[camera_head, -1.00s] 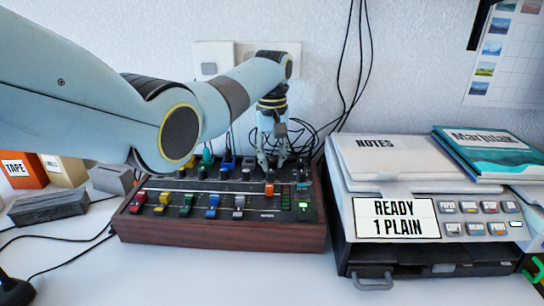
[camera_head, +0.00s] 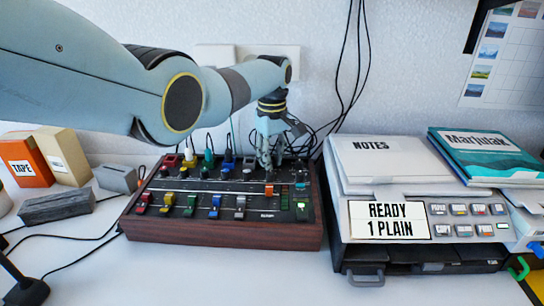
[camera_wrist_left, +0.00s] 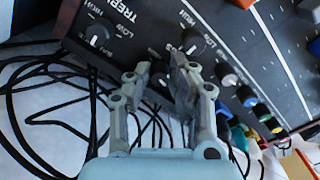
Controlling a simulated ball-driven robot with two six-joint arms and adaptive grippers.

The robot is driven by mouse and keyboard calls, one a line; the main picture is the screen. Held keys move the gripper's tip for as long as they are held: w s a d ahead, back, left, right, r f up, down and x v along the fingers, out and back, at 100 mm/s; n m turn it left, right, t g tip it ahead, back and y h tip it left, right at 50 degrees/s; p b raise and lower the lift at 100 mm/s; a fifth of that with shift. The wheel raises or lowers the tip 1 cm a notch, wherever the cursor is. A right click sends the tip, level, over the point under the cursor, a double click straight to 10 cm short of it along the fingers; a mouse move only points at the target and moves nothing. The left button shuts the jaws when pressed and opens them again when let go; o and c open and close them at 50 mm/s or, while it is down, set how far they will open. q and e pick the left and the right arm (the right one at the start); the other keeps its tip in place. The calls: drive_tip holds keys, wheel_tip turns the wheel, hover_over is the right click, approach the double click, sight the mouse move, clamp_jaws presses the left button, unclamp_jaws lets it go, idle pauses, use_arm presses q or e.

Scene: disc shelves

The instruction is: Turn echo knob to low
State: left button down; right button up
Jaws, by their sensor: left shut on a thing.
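The mixer (camera_head: 220,232), a black panel in a brown wooden case, sits on the white desk. My left gripper (camera_head: 271,163) reaches down to its back right part, among the small dark knobs. In the left wrist view my left gripper (camera_wrist_left: 160,73) is shut on a small dark knob (camera_wrist_left: 160,82), mostly hidden between the fingers. I cannot read an echo label or tell the knob's setting. A dark knob (camera_wrist_left: 192,43) with a white mark sits beside it, and another (camera_wrist_left: 99,38) is by the upside-down TREBLE lettering. My right gripper is not in view.
A grey printer (camera_head: 390,255) with a READY 1 PLAIN display stands close to the mixer's right. Black cables (camera_head: 345,75) hang behind. An orange TAPE box (camera_head: 25,160) and a dark grey block (camera_head: 57,206) lie at left.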

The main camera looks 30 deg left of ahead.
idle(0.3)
use_arm(q)
drive_tip(key=c, duration=1.5)
unclamp_jaws()
drive_tip(key=shift+r, duration=0.1)
wheel_tip(320, 180, up, 12)
drive_tip(key=shift+f, duration=0.1)
